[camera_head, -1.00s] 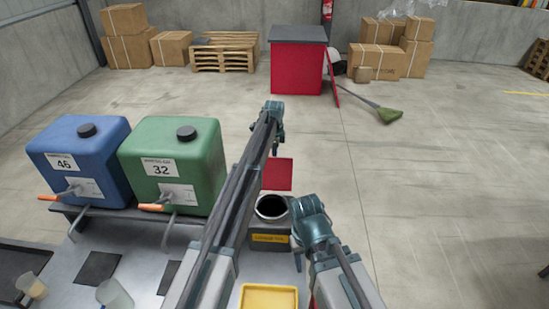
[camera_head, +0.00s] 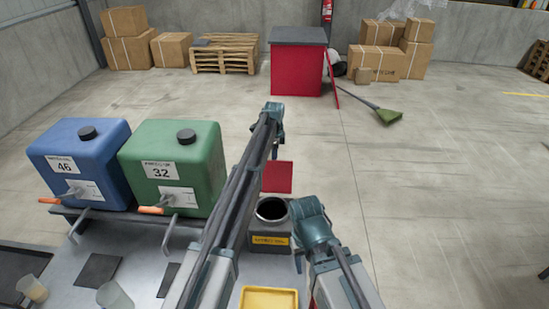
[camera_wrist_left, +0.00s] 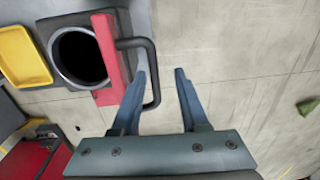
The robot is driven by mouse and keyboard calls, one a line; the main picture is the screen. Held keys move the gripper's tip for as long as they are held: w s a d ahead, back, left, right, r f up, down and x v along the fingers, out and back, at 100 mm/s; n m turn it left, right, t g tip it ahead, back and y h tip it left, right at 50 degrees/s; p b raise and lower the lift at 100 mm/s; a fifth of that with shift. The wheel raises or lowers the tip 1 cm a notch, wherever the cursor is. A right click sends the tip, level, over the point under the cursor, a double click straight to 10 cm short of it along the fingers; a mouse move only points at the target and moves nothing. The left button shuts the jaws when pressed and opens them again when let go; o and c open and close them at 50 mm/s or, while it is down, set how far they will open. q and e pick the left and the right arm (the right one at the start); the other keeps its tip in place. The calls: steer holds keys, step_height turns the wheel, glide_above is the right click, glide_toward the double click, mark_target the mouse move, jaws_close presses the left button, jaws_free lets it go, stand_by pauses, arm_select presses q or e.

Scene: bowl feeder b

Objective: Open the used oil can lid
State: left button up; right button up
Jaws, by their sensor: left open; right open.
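The used oil can (camera_head: 270,241) is a dark grey can with a yellow label on its front. Its round mouth is uncovered and dark inside. The red lid (camera_head: 278,177) stands up behind the mouth. In the left wrist view the lid (camera_wrist_left: 112,60) shows nearly edge-on beside the mouth, with a black looped handle (camera_wrist_left: 155,72). My left gripper (camera_wrist_left: 162,72) is open; the handle's outer bar appears between its fingers, closer to the left one. In the head view my left gripper (camera_head: 275,153) is above the lid. My right gripper (camera_head: 299,262) is beside the can, its fingers partly hidden.
A blue tank (camera_head: 78,160) and a green tank (camera_head: 178,150) with orange-handled taps stand on the left. A yellow tray (camera_head: 268,299) is in front of the can. Clear cups (camera_head: 114,295) stand at lower left.

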step_height(320, 180, up, 12)
steer(key=p, duration=1.1)
steer(key=shift+f, duration=0.25)
